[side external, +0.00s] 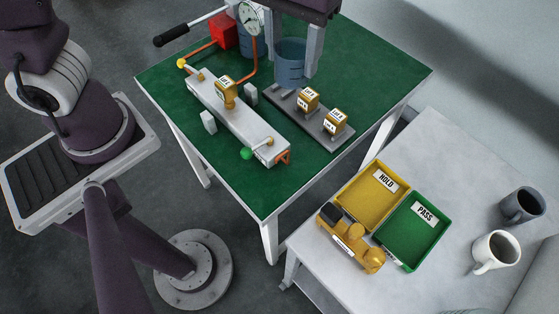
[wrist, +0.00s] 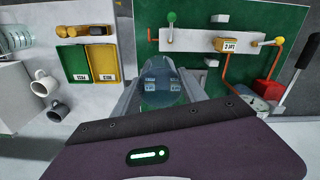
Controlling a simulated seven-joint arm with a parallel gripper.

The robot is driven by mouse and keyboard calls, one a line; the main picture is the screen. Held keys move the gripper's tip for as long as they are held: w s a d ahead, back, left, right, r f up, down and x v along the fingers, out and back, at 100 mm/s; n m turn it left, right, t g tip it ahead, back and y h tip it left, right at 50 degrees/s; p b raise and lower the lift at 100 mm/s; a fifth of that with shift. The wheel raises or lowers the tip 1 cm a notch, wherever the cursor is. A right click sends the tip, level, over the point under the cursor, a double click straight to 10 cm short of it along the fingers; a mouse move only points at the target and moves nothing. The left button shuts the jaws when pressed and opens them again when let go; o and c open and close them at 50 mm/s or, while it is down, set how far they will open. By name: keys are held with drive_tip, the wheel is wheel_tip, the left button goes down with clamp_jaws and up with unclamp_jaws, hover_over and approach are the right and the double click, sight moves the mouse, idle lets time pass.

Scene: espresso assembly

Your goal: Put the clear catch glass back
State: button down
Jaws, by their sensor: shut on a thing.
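The clear catch glass (side external: 290,66), bluish and see-through, is upright between the two fingers of my gripper (side external: 296,50) at the back of the green table. My gripper is shut on it. In the wrist view the glass (wrist: 162,88) sits between the fingers, and labelled blocks show through it. A dark grey plate (side external: 318,133) with two yellow labelled blocks (side external: 322,110) lies just in front of the glass. The glass overlaps the plate's far end in the side view; I cannot tell whether it touches down.
A grey manifold bar (side external: 235,120) with a yellow block (side external: 226,92), orange pipes and a green knob (side external: 246,153) lies left. A gauge (side external: 250,18) and red box (side external: 222,30) stand behind. The white table holds yellow (side external: 352,198) and green (side external: 408,247) trays and two mugs.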

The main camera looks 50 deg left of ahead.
drive_tip(key=s+d+n, duration=0.2)
drive_tip(key=s+d, duration=0.2)
drive_tip(key=s, duration=0.2)
drive_tip(key=f, duration=2.4)
drive_tip(key=shift+s+f, duration=0.2)
drive_tip(key=shift+s, duration=0.05)
drive_tip(key=shift+f, duration=0.15)
drive_tip(key=c, duration=0.6)
unclamp_jaws()
